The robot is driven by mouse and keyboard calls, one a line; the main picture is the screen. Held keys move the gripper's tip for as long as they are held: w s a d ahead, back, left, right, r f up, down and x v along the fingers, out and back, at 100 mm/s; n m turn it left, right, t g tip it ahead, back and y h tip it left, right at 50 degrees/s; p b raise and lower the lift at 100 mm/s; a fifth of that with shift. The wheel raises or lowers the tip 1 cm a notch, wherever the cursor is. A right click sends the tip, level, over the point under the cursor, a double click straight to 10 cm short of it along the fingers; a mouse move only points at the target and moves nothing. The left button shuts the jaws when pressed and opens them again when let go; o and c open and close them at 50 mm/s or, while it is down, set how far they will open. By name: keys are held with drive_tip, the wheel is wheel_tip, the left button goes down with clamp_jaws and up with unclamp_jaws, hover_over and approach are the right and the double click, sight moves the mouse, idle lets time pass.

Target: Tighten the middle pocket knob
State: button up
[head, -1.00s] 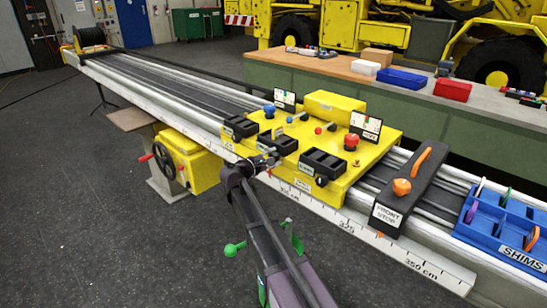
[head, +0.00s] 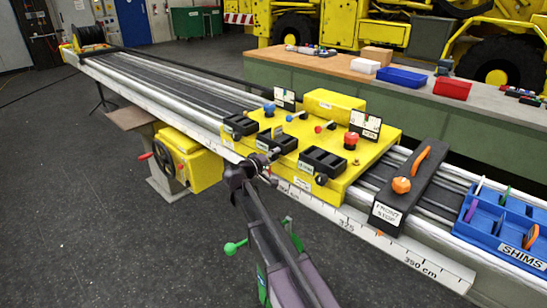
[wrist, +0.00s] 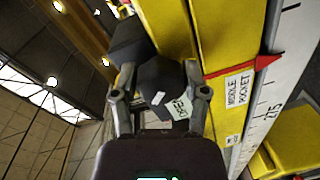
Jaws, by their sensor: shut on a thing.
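The yellow carriage (head: 352,178) sits across the rails and bears several black pockets. The middle pocket (head: 277,138) is a dark block above my gripper (head: 270,168), which is at the carriage's front face. In the wrist view, my gripper (wrist: 161,88) is shut on the dark middle pocket knob (wrist: 158,72), with a finger on each side. A pale tag (wrist: 179,107) with hard-to-read lettering shows on the knob. The "MIDDLE POCKET" label (wrist: 238,90) is on the yellow face beside it. The knob is mostly hidden by my gripper in the head view.
Another dark knob (head: 321,180) is at the right pocket. A black front stop (head: 412,185) with an orange handle and a blue shims tray (head: 500,232) stand farther right. The white scale rail (head: 350,232) runs below. Open floor lies at front left.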

drive_tip(key=m, duration=0.4)
drive_tip(key=shift+f+t, duration=0.1)
drive_tip(key=shift+t, duration=0.2)
drive_tip(key=m+b, duration=0.1)
drive_tip(key=m, duration=0.3)
drive_tip(key=shift+m, duration=0.3)
drive_tip(key=o, duration=1.1)
drive_tip(key=shift+w, duration=0.1)
drive_tip(key=shift+o, duration=0.2)
drive_tip(key=shift+n, duration=0.5)
